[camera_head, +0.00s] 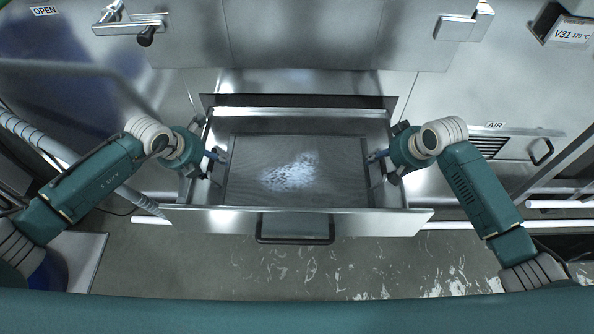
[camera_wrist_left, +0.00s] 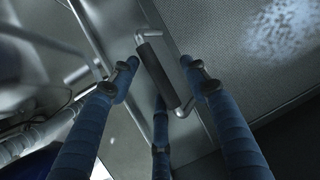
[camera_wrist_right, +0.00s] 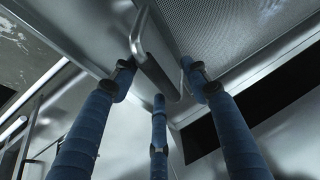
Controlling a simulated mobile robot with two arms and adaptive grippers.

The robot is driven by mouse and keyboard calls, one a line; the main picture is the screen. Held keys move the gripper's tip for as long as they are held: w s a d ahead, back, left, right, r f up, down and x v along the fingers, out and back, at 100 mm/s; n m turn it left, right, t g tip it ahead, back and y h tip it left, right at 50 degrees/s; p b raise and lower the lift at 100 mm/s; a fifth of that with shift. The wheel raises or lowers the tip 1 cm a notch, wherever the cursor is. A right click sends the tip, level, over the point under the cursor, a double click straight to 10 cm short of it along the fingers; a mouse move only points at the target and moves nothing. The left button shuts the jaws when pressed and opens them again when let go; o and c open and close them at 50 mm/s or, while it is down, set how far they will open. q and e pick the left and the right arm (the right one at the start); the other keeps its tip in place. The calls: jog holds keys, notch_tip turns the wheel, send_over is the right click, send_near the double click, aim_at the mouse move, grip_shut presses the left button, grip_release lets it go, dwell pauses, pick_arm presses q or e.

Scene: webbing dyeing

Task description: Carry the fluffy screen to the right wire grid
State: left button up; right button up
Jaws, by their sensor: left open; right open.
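The fluffy screen (camera_head: 245,190) is a flat grey mesh panel with a whitish fluffy patch (camera_head: 292,172) in its middle. It lies inside the pulled-out metal drawer. My left gripper (camera_head: 216,156) is open at the screen's left side. In the left wrist view its fingers (camera_wrist_left: 155,85) are spread around the screen's dark handle (camera_wrist_left: 157,72), not closed on it. My right gripper (camera_head: 378,156) is open at the screen's right side. In the right wrist view its fingers (camera_wrist_right: 158,85) are spread around the other handle (camera_wrist_right: 152,52). No right wire grid can be made out.
The drawer (camera_head: 190,219) has a front handle (camera_head: 295,239) and walls close to both grippers. A metal cabinet (camera_head: 300,35) with latches stands behind. Bare floor (camera_head: 200,262) with white flakes lies in front.

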pick_arm(q)
grip_shut()
pick_arm(e)
grip_shut()
pick_arm(q)
jog(key=shift+r, duration=0.2)
pick_arm(e)
jog(key=shift+r, duration=0.15)
